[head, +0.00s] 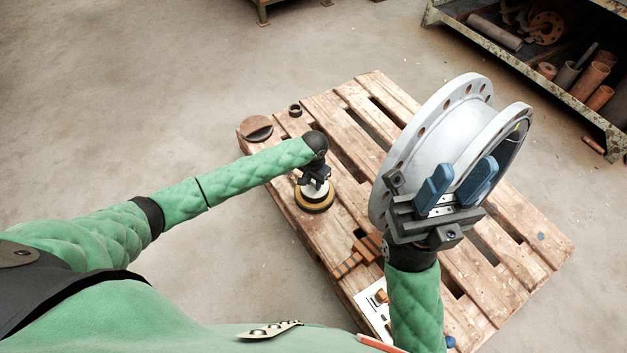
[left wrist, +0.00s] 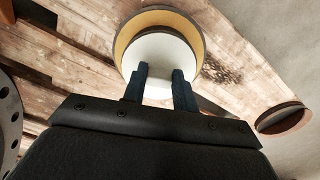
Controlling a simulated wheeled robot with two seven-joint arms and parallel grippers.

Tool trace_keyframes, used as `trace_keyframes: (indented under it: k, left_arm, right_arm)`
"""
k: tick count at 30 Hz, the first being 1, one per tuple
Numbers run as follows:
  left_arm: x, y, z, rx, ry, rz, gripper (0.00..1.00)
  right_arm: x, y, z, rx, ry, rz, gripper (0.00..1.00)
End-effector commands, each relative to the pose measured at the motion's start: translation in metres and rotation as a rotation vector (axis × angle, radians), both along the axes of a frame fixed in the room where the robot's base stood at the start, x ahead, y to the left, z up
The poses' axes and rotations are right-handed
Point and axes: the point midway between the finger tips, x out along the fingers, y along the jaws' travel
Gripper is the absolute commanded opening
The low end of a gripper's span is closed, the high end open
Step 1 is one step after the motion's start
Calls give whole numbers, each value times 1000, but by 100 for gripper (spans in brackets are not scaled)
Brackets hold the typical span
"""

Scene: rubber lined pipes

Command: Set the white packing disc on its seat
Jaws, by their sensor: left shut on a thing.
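The white packing disc (left wrist: 160,48) shows in the left wrist view inside the round tan-lined ring (left wrist: 126,38). Its white face fills much of the opening; I cannot tell whether it rests on the seat or hangs just above it. My left gripper (left wrist: 161,72) is shut on the disc's raised middle part. In the head view my left gripper (head: 316,186) points down over the dark and yellow ring (head: 314,204) on the pallet and hides most of the disc. My right gripper (head: 457,178) has its blue fingers apart, in front of the grey flanged pipe.
The large grey flanged pipe piece (head: 437,120) stands at the right of the wooden pallet (head: 510,262). A brown round piece (head: 257,130) and a small dark ring (head: 295,110) lie at the pallet's far left. An orange-brown tool (head: 357,258) lies near the front.

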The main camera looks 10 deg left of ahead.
Motion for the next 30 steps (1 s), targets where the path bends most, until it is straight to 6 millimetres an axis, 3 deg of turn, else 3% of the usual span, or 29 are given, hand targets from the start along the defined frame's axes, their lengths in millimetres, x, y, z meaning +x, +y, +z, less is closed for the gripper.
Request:
trace_keyframes:
  k: [2,3,7,20,30]
  left_arm:
    - [0,0,0,0,0,0,6]
    - [0,0,-1,0,0,0,30]
    - [0,0,-1,0,0,0,54]
    - [0,0,-1,0,0,0,54]
    - [1,0,47,-1,-2,0,54]
  right_arm:
    - [0,0,1,1,0,0,36]
    - [0,0,1,1,0,-1,36]
    - [0,0,1,2,1,-1,36]
    - [0,-1,0,-3,-3,-10,36]
    - [-2,-4,7,-25,12,-41,36]
